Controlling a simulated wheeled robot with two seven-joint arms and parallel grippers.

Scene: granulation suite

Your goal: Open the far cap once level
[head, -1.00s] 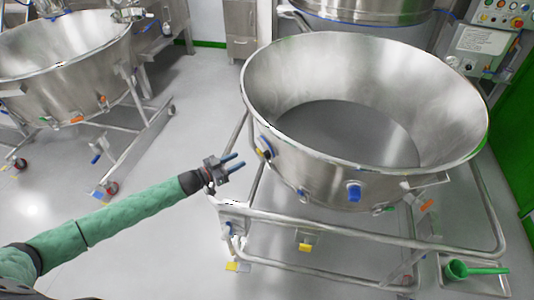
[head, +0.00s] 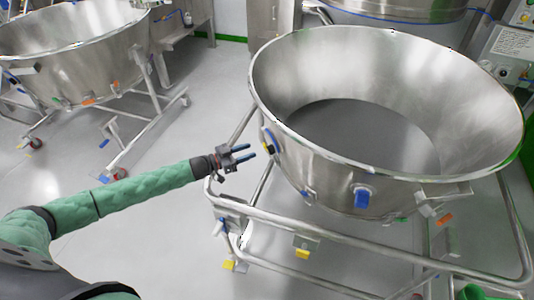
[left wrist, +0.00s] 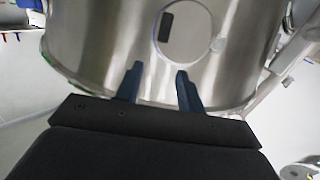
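A large steel bowl (head: 320,170) hangs in a tubular wheeled frame, its wide mouth facing up; I cannot tell whether it is exactly level. A small blue and black fitting (head: 268,141), perhaps the far cap, sits on the bowl's left outer wall. A blue fitting (head: 361,197) sits on the front wall. My left gripper (head: 249,154) is open and empty, just left of the blue and black fitting and apart from it. The left wrist view shows a round disc (left wrist: 190,32) with a black rectangular piece on the wall beyond the spread fingers.
The frame's tubular rail (head: 340,226) runs below the bowl and my left gripper. A yellow pedal (head: 302,254) is low on the frame. A second steel bowl (head: 75,65) on a wheeled stand is at the left. Grey floor between the stands is clear.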

